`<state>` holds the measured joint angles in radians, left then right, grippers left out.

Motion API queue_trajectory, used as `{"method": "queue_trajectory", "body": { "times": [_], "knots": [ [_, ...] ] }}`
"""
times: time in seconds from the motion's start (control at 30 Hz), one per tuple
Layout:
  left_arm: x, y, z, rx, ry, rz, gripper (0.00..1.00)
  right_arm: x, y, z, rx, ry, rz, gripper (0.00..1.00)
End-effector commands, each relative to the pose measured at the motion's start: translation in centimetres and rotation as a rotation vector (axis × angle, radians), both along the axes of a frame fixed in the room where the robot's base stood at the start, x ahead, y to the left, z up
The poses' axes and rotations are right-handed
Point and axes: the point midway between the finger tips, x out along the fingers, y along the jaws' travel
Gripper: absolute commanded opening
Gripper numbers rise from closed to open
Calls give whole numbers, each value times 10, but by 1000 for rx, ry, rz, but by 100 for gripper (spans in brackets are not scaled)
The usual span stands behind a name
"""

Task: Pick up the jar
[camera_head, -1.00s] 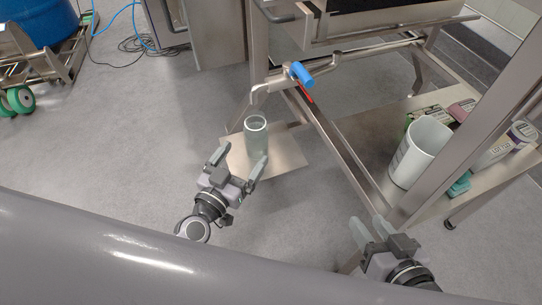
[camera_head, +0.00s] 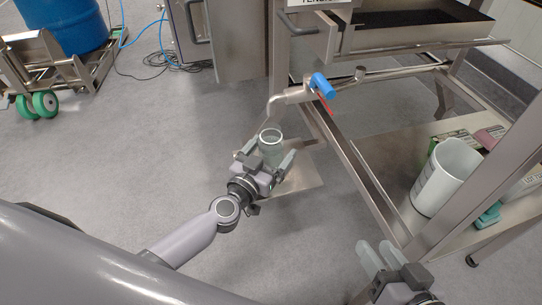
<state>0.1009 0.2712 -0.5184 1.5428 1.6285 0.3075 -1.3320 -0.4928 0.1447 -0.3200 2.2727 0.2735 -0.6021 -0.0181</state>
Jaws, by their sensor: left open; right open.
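The jar (camera_head: 270,137) is a clear greenish glass cylinder with an open top. It stands upright on a flat beige board (camera_head: 306,181) on the floor, below the spout of a steel pipe. My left gripper (camera_head: 266,157) is open, with a finger on either side of the jar. Its body hides the lower part of the jar. I cannot tell whether the fingers touch the glass. My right gripper (camera_head: 377,257) is open and empty at the lower right, well away from the jar.
A pipe with a blue-handled valve (camera_head: 322,86) hangs just above and right of the jar. Steel frame legs and a low shelf with a white bucket (camera_head: 445,176) and small boxes stand at right. A blue drum (camera_head: 62,27) is at upper left. Floor at left is clear.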

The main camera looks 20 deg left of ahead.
Motion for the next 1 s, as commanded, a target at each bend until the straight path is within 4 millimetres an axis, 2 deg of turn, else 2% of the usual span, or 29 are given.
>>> {"method": "queue_trajectory", "body": {
  "times": [0.17,0.2,0.37,1.0],
  "knots": [
    [0,0,0,0,0,0,91,0,0,1,1,0,0,43],
    [0,0,0,0,0,0,78,0,0,1,0,0,0,43],
    [0,0,0,0,0,0,26,0,0,1,0,-1,0,43],
    [1,4,4,0,-1,2,26,1,-6,8,-34,-17,-13,43]
  ]
}}
